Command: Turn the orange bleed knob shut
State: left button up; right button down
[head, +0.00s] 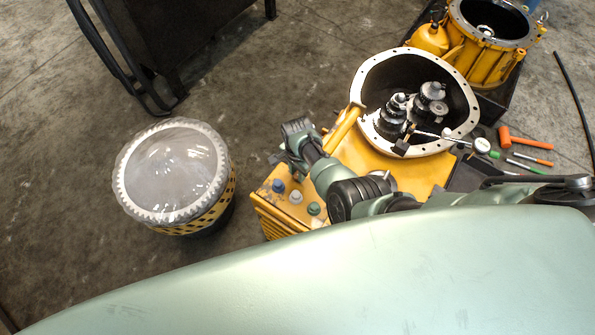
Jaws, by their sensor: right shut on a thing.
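My right gripper (284,161) hangs over the back left end of a yellow housing, by a panel with knobs. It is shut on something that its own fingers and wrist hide. No orange knob shows on the panel, so I cannot tell from this view whether that is the thing held or how it is turned. A blue knob (278,186), a pale grey knob (296,197) and a green knob (314,209) stand in a slanting row on the panel, just in front of the gripper. My left gripper is not in view.
The yellow housing (415,178) has an open round bell with dark gear shafts (432,95). An orange-headed hammer (505,137) and small tools lie to its right. A drum with a clear lid (172,170) stands left, with bare floor between.

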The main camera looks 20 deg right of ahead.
aim_at(297, 174)
jog(key=shift+w+r, duration=0.1)
jog(key=c, duration=1.2)
grip_release()
jog(key=shift+o, duration=0.2)
notch_tip(297, 174, up, 8)
jog(key=p, duration=0.8)
